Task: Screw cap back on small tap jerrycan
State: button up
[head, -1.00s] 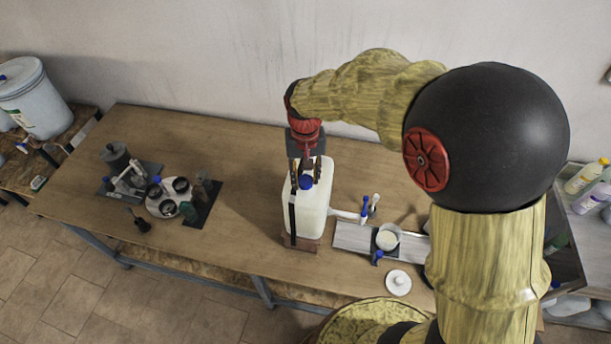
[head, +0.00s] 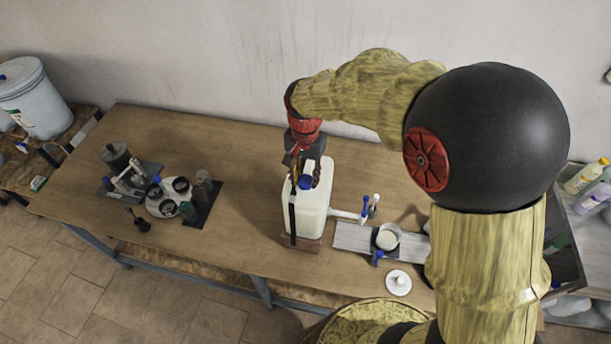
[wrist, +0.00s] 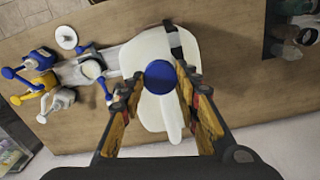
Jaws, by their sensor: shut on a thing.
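The small tap jerrycan (head: 309,213) is white and stands upright on a small brown block on the table, with a dark strap down its side. It also shows from above in the wrist view (wrist: 151,58). A blue cap (head: 304,182) is at its top; in the wrist view the cap (wrist: 160,77) lies between my fingertips. My gripper (head: 306,170) points down over the jerrycan's top and is shut on the cap. The cap hides the neck and thread, so I cannot tell how far it is seated. A white tap with a blue handle (head: 365,209) sticks out to the right.
A pale board (head: 352,238) with a cup (head: 387,238) lies right of the jerrycan, and a white lid (head: 397,282) is in front. A round tray with dark jars (head: 167,206) stands at left. The table (head: 240,180) between is clear.

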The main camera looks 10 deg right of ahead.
jog(key=m, duration=0.5)
jog(key=shift+s+f, duration=0.1)
jog(key=shift+f, duration=0.1)
jog(key=o, duration=0.9)
jog(key=shift+o, duration=0.6)
jog(key=shift+r, duration=0.2)
jog(key=n, duration=0.3)
jog(key=shift+n, duration=1.2)
